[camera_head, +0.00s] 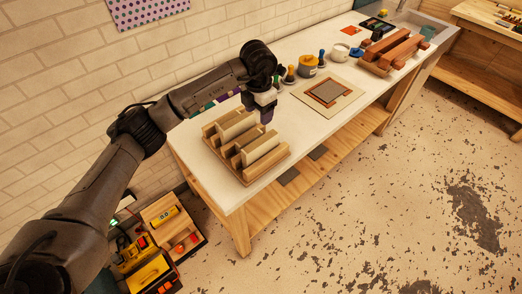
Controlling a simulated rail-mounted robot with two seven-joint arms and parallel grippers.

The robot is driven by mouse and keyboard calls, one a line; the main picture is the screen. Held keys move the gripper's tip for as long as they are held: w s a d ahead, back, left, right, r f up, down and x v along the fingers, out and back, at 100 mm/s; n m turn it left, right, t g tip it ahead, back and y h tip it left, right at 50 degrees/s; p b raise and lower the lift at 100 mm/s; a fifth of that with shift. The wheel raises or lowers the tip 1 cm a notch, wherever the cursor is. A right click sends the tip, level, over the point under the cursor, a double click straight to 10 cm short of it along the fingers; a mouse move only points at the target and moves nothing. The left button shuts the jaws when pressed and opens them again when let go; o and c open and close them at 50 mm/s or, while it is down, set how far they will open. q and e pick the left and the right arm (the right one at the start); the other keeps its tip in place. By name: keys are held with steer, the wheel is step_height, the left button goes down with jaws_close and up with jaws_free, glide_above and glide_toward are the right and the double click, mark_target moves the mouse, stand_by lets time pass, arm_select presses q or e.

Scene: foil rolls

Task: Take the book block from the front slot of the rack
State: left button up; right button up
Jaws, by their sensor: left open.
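A wooden rack (246,177) sits on the near left end of the white-topped table. It holds pale book blocks in parallel slots. The book block in the front slot (261,147) stands upright at the right side of the rack, and another book block (237,127) stands behind it. My left gripper (266,116) hangs above the back right part of the rack, fingers pointing down, apart from the front book block. It is open, and nothing shows between its fingers. My right gripper is not in view.
A framed panel (329,92) lies right of the rack. A yellow pot (307,66), small stamps and a white mug (339,52) stand along the back.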

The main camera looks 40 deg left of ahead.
arm_select(q)
glide_above(261, 141)
steer(key=f, duration=0.8)
steer(key=shift+s+a+f, duration=0.15)
steer(key=shift+s+f, duration=0.05)
steer(key=shift+s, duration=0.05)
steer(key=shift+w+f, duration=0.15)
steer(key=shift+f, duration=1.15)
steer(key=shift+w+f, duration=0.1)
steer(key=shift+f, duration=1.2)
steer(key=shift+c, duration=0.3)
jaws_close()
